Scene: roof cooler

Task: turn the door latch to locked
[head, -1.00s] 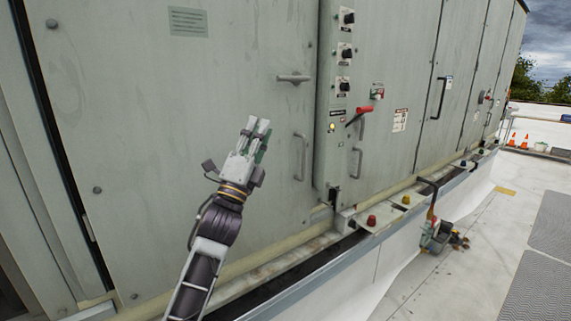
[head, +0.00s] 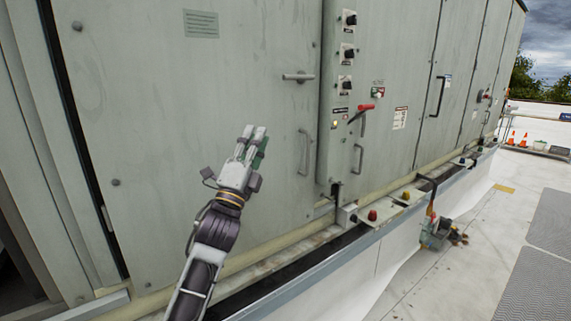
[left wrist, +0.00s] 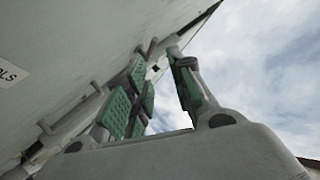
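The door latch (head: 298,77) is a small grey T-shaped handle on the large grey-green door panel (head: 150,110). Its bar lies roughly level in the head view. My left gripper (head: 252,134) is in front of the panel, below and to the left of the latch, apart from it. In the left wrist view its green-padded fingers (left wrist: 160,92) stand apart with nothing held between them. Grey fittings on the panel show behind the fingers there; I cannot tell which of them is the latch. My right gripper is not in view.
A grey pull handle (head: 304,152) is below the latch. To the right is a control strip with black knobs (head: 347,52) and a red-handled lever (head: 362,110). A ledge with coloured buttons (head: 373,215) runs along the base. Open roof floor lies at the right.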

